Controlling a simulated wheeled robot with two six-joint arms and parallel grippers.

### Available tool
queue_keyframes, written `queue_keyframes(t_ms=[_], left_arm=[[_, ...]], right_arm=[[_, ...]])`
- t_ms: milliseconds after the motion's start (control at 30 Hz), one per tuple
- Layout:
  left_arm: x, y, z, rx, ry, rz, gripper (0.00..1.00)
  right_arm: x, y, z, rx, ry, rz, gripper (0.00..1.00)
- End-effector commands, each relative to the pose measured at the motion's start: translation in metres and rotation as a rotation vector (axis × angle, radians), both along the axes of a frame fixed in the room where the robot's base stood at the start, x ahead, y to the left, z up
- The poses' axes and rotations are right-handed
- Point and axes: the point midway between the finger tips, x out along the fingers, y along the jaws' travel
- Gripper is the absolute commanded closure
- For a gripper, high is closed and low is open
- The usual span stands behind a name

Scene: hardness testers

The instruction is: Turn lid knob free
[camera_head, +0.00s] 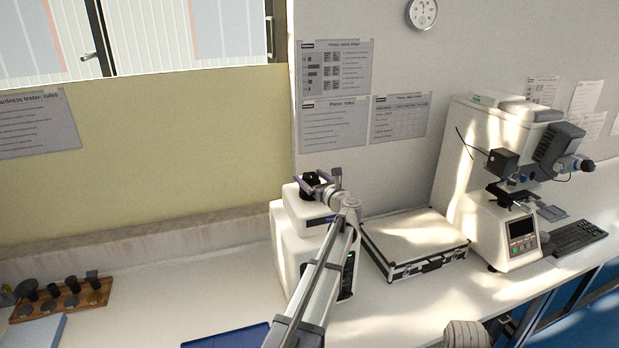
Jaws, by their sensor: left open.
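A white machine (288,250) with a stepped top stands on the bench in the middle of the head view. The black lid knob (311,181) sits on its top. My left arm reaches up from the bottom of the view, across the machine's front. My left gripper (312,186) is open at the knob, with its fingers beside it. I cannot tell whether they touch it. The arm hides part of the machine's front, and a small lit panel (348,268) shows at its right side. My right gripper is not in view.
A silver-edged case (415,240) lies close to the machine's right. A hardness tester (480,170) and keyboard (575,238) stand farther right. A wooden holder (62,302) with dark parts is at left, and a blue tray (228,338) is at the front.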

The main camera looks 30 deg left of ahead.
Motion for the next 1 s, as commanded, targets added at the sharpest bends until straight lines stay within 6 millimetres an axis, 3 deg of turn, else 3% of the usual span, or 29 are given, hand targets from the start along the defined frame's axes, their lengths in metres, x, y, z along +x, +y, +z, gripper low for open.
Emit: queue_keyframes(t_ms=[433,800,1000], left_arm=[[-0.033,-0.057,0.0,0.0,0.0,-0.003,0.06],[-0.033,-0.062,0.001,0.009,0.005,-0.012,0.06],[-0.021,-0.07,0.012,0.128,0.088,-0.199,0.06]], right_arm=[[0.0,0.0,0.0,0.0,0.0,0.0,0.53],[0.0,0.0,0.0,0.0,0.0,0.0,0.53],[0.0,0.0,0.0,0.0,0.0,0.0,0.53]])
